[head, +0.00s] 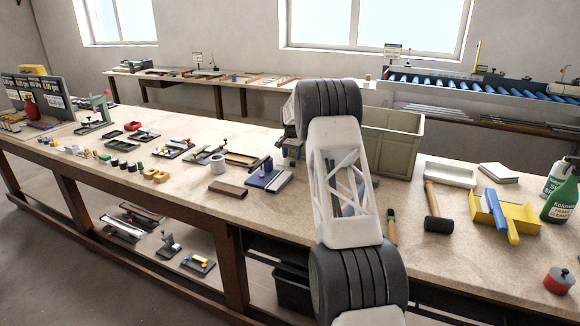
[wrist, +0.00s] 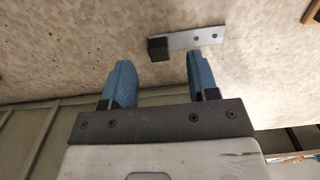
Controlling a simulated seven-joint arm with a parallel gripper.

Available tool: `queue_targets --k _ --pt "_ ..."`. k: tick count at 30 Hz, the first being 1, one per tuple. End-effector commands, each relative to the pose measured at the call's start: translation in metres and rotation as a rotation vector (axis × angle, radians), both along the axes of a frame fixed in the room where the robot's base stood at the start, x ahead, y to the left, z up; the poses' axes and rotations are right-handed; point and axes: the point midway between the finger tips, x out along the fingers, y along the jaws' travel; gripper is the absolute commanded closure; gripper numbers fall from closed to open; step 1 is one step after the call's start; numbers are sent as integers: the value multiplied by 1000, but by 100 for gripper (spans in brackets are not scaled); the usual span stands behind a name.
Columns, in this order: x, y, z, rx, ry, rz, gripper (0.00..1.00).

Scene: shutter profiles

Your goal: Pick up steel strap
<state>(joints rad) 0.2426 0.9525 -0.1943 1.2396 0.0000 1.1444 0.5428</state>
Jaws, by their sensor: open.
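A flat grey steel strap (wrist: 201,37) with small dark holes lies on the speckled bench top in the wrist view. A small black block (wrist: 158,48) is at its left end; I cannot tell whether it is part of the strap. My gripper (wrist: 158,62) is open and empty, with two blue fingers apart. The black block shows just past the gap between the fingertips, and the strap extends to the right beyond the right fingertip. In the head view my arm hides this part of the bench, and I cannot make out the strap there.
A grey-green crate (head: 393,143) stands on the bench behind my arm; a similar green wall (wrist: 35,130) shows in the wrist view. The front left bench holds many small parts.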

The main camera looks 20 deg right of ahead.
Motion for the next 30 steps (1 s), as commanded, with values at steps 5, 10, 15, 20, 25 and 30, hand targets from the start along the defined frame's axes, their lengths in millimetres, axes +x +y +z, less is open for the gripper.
queue_targets --k 5,10,15,20,25,30 --pt "-2 -1 -20 1 1 0 46" --pt "-2 -1 -36 0 0 0 46" --pt "-2 -1 -42 0 -1 0 46" --pt "-2 -1 -42 0 -1 0 46" --pt "-2 -1 -42 -1 -1 0 46" --pt "-2 -1 -41 -1 -1 0 46"
